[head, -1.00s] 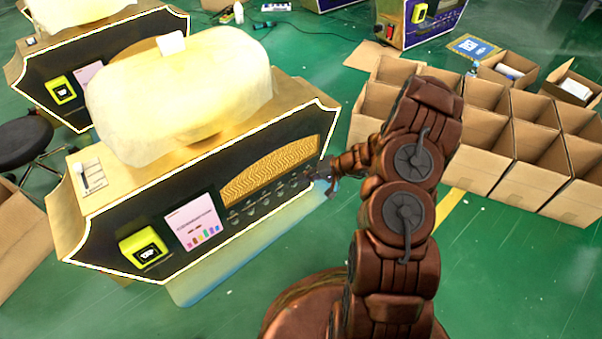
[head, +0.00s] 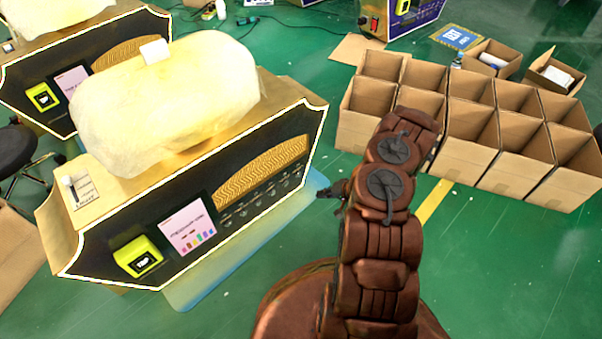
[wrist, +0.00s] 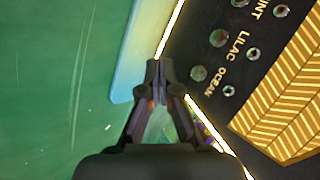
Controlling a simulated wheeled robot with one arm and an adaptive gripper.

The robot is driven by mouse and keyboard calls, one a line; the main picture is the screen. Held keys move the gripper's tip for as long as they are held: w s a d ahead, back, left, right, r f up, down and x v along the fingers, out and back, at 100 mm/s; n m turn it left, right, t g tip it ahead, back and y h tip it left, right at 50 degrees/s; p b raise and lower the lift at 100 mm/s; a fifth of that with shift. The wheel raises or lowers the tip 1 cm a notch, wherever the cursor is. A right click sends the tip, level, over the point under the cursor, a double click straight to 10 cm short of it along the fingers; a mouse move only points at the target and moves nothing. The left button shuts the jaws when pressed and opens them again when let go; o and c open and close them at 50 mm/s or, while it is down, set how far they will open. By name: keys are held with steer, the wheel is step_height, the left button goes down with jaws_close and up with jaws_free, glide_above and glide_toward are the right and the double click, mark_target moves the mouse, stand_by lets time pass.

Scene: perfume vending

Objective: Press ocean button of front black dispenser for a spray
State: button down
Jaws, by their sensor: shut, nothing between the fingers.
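The front black dispenser (head: 100,250) has a white-edged dark front with a gold wavy panel and a row of small round buttons below it. In the wrist view, the OCEAN label (wrist: 213,80) sits between a larger round part (wrist: 198,73) and a smaller ringed one (wrist: 229,91); I cannot tell which is the button. My gripper (wrist: 157,66) is shut and empty, its tips left of the OCEAN spot in the wrist view. In the head view my gripper (head: 327,191) is just right of the dispenser's right end, apart from it and partly hidden by my arm.
Open cardboard boxes (head: 470,150) stand in rows at the right. A large pale yellow bulky mass (head: 170,105) sits on top of the dispenser. A second similar dispenser (head: 20,95) stands behind at the left. Green floor is free in front of the dispenser.

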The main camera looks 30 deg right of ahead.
steer(key=shift+w+a, duration=0.1)
steer(key=shift+a, duration=0.1)
steer(key=w+a+b, duration=0.1)
steer(key=w+b, duration=0.1)
steer(key=w, duration=0.6)
steer(key=shift+w+a, duration=0.3)
steer(key=shift+w+a, duration=0.2)
steer(key=shift+w, duration=0.5)
stand_by(2.2)
steer(key=shift+s, duration=0.15)
stand_by(0.3)
steer(key=shift+s+d, duration=0.2)
steer(key=shift+s, duration=0.5)
steer(key=shift+r, duration=0.1)
steer(key=shift+s+d, duration=0.25)
steer(key=shift+s, duration=1)
steer(key=shift+s+d, duration=0.25)
steer(key=shift+s, duration=1)
